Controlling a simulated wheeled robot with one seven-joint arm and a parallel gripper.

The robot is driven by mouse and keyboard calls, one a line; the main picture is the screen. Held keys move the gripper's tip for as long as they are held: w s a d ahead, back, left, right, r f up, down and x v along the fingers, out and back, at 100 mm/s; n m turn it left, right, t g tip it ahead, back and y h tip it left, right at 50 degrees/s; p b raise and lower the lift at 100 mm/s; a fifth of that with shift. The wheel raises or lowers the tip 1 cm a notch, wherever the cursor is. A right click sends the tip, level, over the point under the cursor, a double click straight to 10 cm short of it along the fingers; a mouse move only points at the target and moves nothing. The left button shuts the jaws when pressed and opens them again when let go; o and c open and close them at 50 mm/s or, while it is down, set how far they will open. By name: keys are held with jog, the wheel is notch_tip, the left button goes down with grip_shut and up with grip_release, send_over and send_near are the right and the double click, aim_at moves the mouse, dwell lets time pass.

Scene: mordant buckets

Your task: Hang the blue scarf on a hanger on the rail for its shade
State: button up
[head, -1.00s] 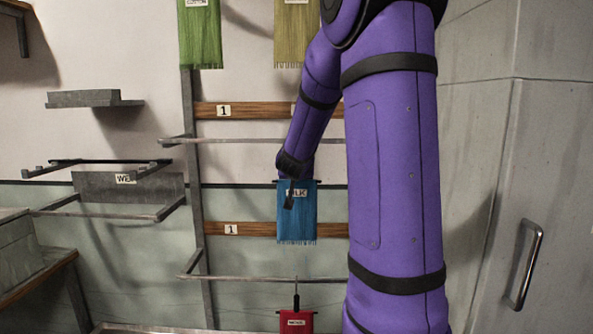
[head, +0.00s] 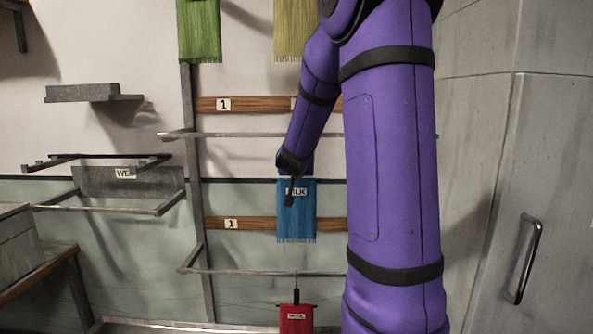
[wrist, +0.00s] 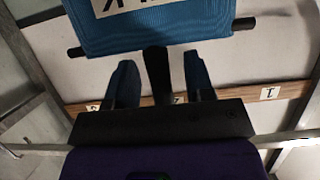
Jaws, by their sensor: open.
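The blue scarf (head: 297,222) hangs upright from a black hanger (wrist: 243,23), with a partly covered white label near its top. In the head view it is below the middle rail (head: 235,135) and in front of the lower wooden board. My gripper (head: 291,186) is at the scarf's top edge. In the wrist view, which is upside down, my gripper (wrist: 160,75) is open, with one finger on each side of the hanger's black stem. The hook's upper end is hidden behind my gripper, so I cannot tell whether it sits on the rail.
A red scarf (head: 296,318) hangs from the lower rail (head: 235,272). Green (head: 199,30) and yellow (head: 295,30) scarves hang above. Wooden boards (head: 250,105) carry labels marked 1. A grey bracket frame (head: 105,208) juts out at left. A door handle (head: 528,258) is at right.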

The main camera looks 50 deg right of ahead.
jog(key=v, duration=1)
jog(key=shift+s+a+r, duration=0.2)
jog(key=shift+a, duration=0.05)
jog(key=s+a+r+n+t+y, duration=0.1)
jog(key=a+n+y, duration=0.3)
jog(key=a, duration=0.6)
jog(key=s+a+r+n+t+y, duration=0.1)
jog(key=s+a+n+y, duration=0.3)
jog(key=a, duration=0.6)
jog(key=s+a+f+n+g+y, duration=0.1)
jog(key=s+a+f+g, duration=0.1)
jog(key=s, duration=0.5)
jog(key=s+a+f+n+g+y, duration=0.1)
jog(key=s+a+g, duration=0.2)
jog(key=s+a, duration=0.2)
jog(key=shift+s+a+f+g, duration=0.25)
jog(key=shift+s+f+g, duration=0.1)
jog(key=shift+s, duration=0.75)
